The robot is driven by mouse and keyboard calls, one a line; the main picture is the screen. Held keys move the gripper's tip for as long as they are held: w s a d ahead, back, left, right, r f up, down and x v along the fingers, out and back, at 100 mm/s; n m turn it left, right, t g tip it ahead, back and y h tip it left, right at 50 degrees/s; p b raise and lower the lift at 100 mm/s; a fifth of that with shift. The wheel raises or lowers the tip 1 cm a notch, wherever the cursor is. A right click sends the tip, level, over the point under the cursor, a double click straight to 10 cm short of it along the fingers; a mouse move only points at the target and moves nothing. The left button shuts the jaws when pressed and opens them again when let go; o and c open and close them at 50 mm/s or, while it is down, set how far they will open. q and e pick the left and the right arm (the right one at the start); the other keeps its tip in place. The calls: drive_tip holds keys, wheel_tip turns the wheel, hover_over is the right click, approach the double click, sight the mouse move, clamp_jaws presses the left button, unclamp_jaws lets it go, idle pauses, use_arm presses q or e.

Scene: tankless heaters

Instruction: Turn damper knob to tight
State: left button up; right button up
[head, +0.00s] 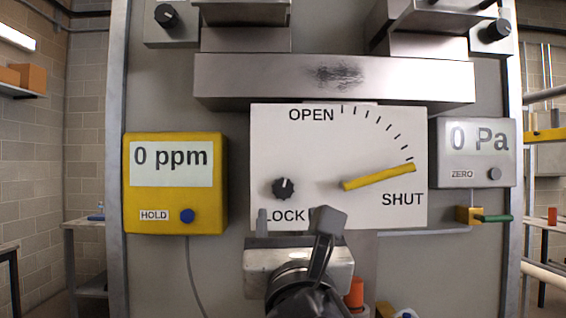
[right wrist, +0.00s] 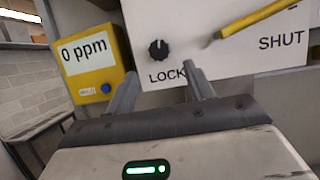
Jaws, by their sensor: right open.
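The small black damper knob (head: 284,188) sits on the lower left of a white panel (head: 290,145), above the LOCK lettering. Its pale mark points roughly up. The knob also shows in the right wrist view (right wrist: 158,50). A yellow lever (head: 378,177) on the same panel points right and slightly up, near the SHUT end of the tick arc. My right gripper (head: 294,222) is open and empty, just below the knob. In the right wrist view its fingers (right wrist: 160,74) are spread below the knob, apart from it. My left gripper is not in view.
A yellow meter (head: 175,215) reading 0 ppm is left of the panel. A grey gauge (head: 475,155) reading 0 Pa is on its right. A metal box (head: 335,80) juts out above the panel. An orange object (head: 354,293) shows beside my right wrist.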

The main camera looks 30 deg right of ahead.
sight(283, 191)
drive_tip(key=p+x, duration=0.2)
drive_tip(key=x, duration=0.6)
drive_tip(key=c, duration=1)
